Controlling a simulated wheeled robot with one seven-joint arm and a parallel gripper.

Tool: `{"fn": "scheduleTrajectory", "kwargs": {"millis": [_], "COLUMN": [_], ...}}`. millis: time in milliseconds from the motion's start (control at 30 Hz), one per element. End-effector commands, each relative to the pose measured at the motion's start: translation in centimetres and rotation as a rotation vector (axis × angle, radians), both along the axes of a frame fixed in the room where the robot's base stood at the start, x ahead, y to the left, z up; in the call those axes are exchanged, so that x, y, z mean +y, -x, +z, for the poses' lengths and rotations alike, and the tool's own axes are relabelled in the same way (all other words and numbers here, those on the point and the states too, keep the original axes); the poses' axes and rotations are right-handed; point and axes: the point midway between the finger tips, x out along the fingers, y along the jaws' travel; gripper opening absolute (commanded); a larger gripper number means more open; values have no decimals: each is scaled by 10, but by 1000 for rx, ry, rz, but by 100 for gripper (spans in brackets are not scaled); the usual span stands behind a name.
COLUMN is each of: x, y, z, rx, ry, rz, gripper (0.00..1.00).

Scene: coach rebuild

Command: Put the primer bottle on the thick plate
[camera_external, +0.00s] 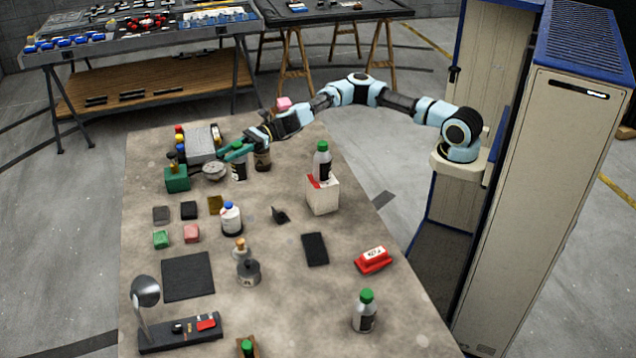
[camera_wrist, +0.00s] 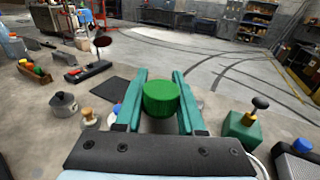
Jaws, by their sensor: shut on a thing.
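My gripper (camera_external: 232,152) is over the far part of the workbench, its teal fingers shut on a green-capped bottle. In the wrist view the green cap (camera_wrist: 161,98) sits between the fingers (camera_wrist: 160,76). The bottle's dark, labelled body (camera_external: 239,171) hangs below the fingers in the external view; I cannot tell whether its base touches the bench. I take it for the primer bottle, but its label is unreadable. A large dark square plate (camera_external: 187,276) lies flat and bare at left; it also shows in the wrist view (camera_wrist: 108,92). A smaller dark plate (camera_external: 315,249) lies right of centre. Which is the thick plate is unclear.
Near my gripper are a green block with a black knob (camera_external: 177,179) and a brown jar (camera_external: 262,160). A white bottle (camera_external: 231,219), a cork-topped bottle (camera_external: 240,248), a grey pot (camera_external: 248,272) and a lamp (camera_external: 146,291) stand nearer. Another green-capped bottle (camera_external: 322,163) tops a white box.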

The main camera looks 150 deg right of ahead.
Motion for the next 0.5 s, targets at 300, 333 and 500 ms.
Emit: {"fn": "scheduleTrajectory", "kwargs": {"millis": [300, 333, 500], "x": [128, 143, 228], "y": [-68, -72, -85], "z": [6, 6, 9], "rx": [4, 5, 4], "ry": [6, 6, 5], "rz": [434, 484, 774], "gripper": [0, 0, 0]}}
